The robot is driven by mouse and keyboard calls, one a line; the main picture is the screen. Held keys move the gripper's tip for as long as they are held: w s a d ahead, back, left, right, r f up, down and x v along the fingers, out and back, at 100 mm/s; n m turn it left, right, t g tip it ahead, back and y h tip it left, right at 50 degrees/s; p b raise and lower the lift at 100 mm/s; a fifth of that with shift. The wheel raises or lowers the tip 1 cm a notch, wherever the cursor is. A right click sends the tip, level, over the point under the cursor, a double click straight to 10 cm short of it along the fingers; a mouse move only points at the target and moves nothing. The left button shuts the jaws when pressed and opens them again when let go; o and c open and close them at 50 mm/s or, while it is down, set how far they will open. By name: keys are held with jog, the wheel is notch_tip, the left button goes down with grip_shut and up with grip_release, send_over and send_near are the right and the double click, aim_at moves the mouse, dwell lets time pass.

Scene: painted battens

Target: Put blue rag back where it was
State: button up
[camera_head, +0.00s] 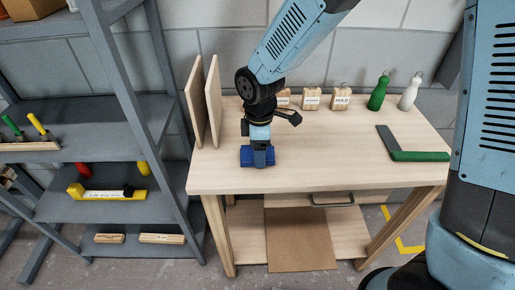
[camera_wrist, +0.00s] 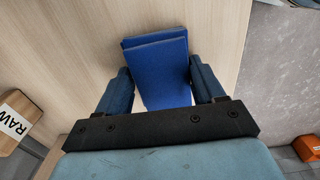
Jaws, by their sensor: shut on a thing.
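The blue rag (camera_wrist: 155,62) is a folded, block-like blue cloth between the two fingers of my gripper (camera_wrist: 162,82) in the wrist view. In the head view my gripper (camera_head: 258,160) points down over the left part of the wooden workbench (camera_head: 320,170), shut on the rag, whose blue shows at the fingertips. The fingers are also blue, so the rag's outline is hard to separate there. I cannot tell whether the rag touches the bench top or hangs just above it.
Two upright boards (camera_head: 205,103) stand at the bench's left end. Labelled wooden blocks (camera_head: 311,99), a green bottle (camera_head: 378,94) and a white bottle (camera_head: 409,95) line the back. A green-handled square (camera_head: 418,156) lies at right. A grey shelf rack (camera_head: 100,180) stands left. The bench's front middle is clear.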

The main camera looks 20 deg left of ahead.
jog(key=o, duration=1)
jog(key=shift+f, duration=0.1)
notch_tip(320, 180, up, 12)
